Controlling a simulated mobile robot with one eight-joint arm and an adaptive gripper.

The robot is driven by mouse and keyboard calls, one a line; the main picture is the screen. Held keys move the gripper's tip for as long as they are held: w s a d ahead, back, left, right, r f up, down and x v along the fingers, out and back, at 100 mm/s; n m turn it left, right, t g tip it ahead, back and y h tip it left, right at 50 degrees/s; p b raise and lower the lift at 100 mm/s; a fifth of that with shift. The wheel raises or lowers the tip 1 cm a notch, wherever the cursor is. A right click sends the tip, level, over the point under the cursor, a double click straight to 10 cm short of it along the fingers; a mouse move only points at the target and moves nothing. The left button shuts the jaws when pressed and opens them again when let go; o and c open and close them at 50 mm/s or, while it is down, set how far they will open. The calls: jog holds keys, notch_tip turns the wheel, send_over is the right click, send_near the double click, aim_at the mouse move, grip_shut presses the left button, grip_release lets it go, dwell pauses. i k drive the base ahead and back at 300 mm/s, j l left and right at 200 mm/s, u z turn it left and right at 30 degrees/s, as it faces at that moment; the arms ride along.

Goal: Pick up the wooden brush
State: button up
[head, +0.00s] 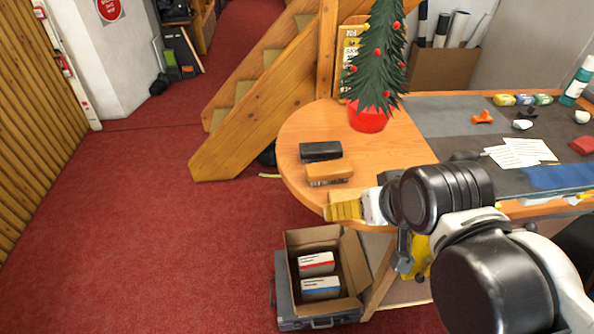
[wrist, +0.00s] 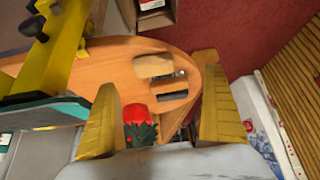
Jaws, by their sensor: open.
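The wooden brush (head: 328,172) is an orange-brown block with a darker underside. It lies on the rounded end of the wooden table (head: 300,130), in front of a similar black brush-like block (head: 320,151). My gripper (head: 335,207) is at the table's near edge, just in front of the brush and apart from it. The fingers are open and hold nothing.
A small Christmas tree in a red pot (head: 368,118) stands behind the brush. An open cardboard box (head: 350,255) with smaller boxes sits below the table edge. Papers (head: 520,153) and small items lie farther right. The red floor at left is clear.

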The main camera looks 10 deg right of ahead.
aim_at(342, 169)
jog(key=i+j, duration=0.15)
jog(key=j, duration=0.2)
jog(key=i+j+z, duration=0.1)
jog(key=j, duration=0.3)
jog(key=i+j, duration=0.25)
jog(key=j, duration=0.15)
jog(key=i+j+z, duration=0.1)
jog(key=j, duration=0.25)
jog(key=i+j, duration=0.2)
jog(key=j, duration=0.2)
jog(key=z, duration=0.05)
